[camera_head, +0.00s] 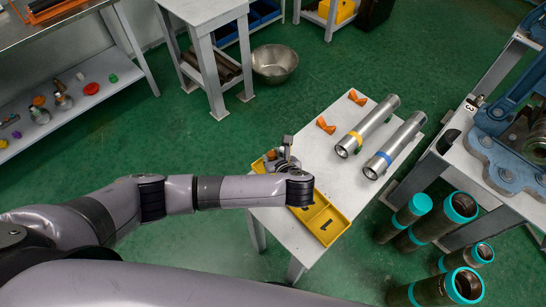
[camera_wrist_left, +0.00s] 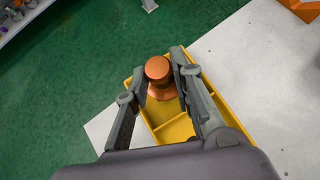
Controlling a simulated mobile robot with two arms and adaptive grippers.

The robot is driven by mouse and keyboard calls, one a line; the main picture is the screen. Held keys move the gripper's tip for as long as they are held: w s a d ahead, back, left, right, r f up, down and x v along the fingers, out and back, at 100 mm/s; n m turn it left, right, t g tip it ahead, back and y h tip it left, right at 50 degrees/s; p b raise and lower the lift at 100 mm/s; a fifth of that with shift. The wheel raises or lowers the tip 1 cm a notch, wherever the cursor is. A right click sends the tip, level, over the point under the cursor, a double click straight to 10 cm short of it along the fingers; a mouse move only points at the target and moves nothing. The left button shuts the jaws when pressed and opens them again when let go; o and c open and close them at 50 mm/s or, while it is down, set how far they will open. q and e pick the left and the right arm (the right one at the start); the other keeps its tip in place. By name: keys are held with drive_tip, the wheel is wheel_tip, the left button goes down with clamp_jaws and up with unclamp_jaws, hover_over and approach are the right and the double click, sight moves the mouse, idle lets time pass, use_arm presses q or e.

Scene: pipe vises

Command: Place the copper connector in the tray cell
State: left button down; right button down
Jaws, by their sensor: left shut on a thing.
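The copper connector (camera_wrist_left: 159,72) is a round, orange-brown fitting with a wider flange below, seen in the left wrist view. My left gripper (camera_wrist_left: 158,84) is shut on it and holds it over the yellow tray (camera_wrist_left: 187,130). Whether the connector touches the tray floor cannot be told. In the head view my left gripper (camera_head: 282,157) is at the far end of the yellow tray (camera_head: 331,222), and my arm covers the tray's middle. The connector is hidden there. My right gripper is not in view.
The tray lies on a white table (camera_head: 315,165). Two metal cylinders, one with a yellow band (camera_head: 368,126) and one with a blue band (camera_head: 395,145), and orange pieces (camera_head: 325,125) lie beyond it. A blue vise (camera_head: 508,160) and teal-ended pipes (camera_head: 440,220) stand at right.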

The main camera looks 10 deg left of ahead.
use_arm(q)
drive_tip(key=c, duration=1.4)
unclamp_jaws()
drive_tip(key=v, duration=1.2)
